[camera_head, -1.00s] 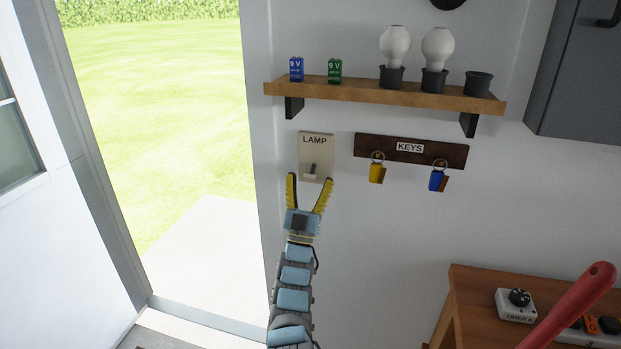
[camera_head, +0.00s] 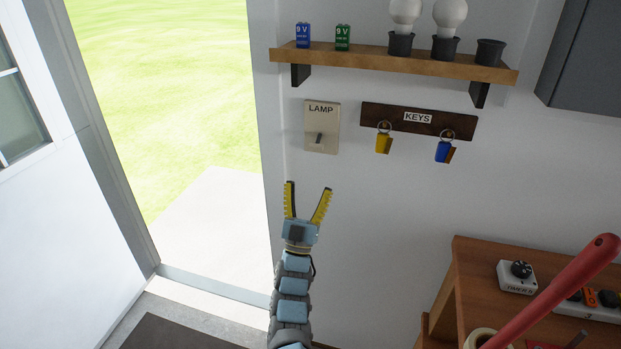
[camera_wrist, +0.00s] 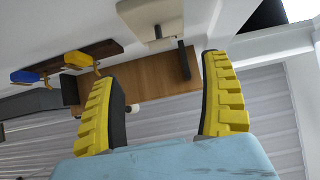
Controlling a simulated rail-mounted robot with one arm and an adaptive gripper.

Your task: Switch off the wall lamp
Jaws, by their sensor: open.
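A beige switch plate labelled LAMP (camera_head: 321,127) is on the white wall, below the shelf. Its small grey lever (camera_head: 319,139) sticks out of the lower middle of the plate. My gripper (camera_head: 306,187) is open and empty, a little below the plate and apart from it. I cannot make out a wall lamp itself in these views.
A wooden shelf (camera_head: 390,62) with batteries and bulbs is above. A key rack (camera_head: 417,119) with a yellow key fob (camera_head: 383,143) and a blue key fob (camera_head: 444,152) is right of the plate. A wooden bench (camera_head: 462,275) stands lower right. An open doorway is left.

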